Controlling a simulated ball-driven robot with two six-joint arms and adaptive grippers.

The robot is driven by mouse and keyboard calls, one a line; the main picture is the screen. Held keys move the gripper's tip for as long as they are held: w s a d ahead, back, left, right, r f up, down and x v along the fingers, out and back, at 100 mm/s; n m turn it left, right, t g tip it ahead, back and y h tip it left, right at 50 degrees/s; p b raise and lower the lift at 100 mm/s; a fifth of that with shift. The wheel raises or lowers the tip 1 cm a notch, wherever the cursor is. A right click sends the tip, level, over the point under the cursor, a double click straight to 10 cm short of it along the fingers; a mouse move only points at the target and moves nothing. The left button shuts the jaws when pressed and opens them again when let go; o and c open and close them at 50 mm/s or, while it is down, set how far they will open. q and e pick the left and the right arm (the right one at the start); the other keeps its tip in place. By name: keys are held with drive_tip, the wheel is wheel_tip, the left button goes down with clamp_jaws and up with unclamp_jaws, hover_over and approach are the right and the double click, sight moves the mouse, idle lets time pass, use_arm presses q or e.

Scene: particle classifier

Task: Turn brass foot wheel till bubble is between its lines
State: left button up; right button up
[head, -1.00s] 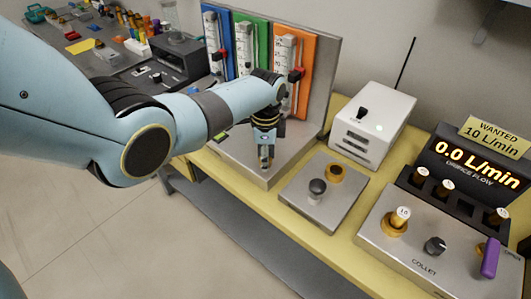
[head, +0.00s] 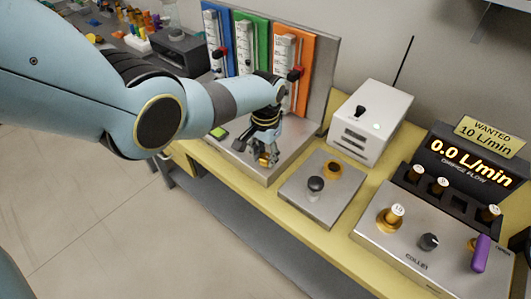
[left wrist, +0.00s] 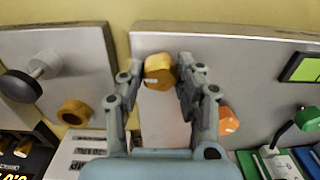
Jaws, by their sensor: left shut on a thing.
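The brass foot wheel (left wrist: 159,72) is a faceted knob near the edge of a grey metal plate (left wrist: 240,50). It sits between the two fingers of my left gripper (left wrist: 158,76) in the left wrist view. The left gripper is shut on it; in the head view this gripper (head: 265,158) is low over the plate's front corner and mostly hides the wheel. A green level vial (left wrist: 306,68) lies on the same plate and also shows in the head view (head: 218,133). The bubble and its lines are too small to make out. My right gripper is out of view.
Blue, green and orange flowmeter panels (head: 294,60) stand behind the plate. To the right are a small plate with a black knob (head: 316,184), a white box (head: 372,115) and a display (head: 470,160) reading 0.0 L/min. The bench front is open.

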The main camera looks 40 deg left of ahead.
sight(265, 156)
use_arm(q)
drive_tip(key=shift+n, duration=1)
drive_tip(key=o, duration=1.1)
drive_tip(key=shift+o, duration=0.2)
wheel_tip(265, 156, up, 12)
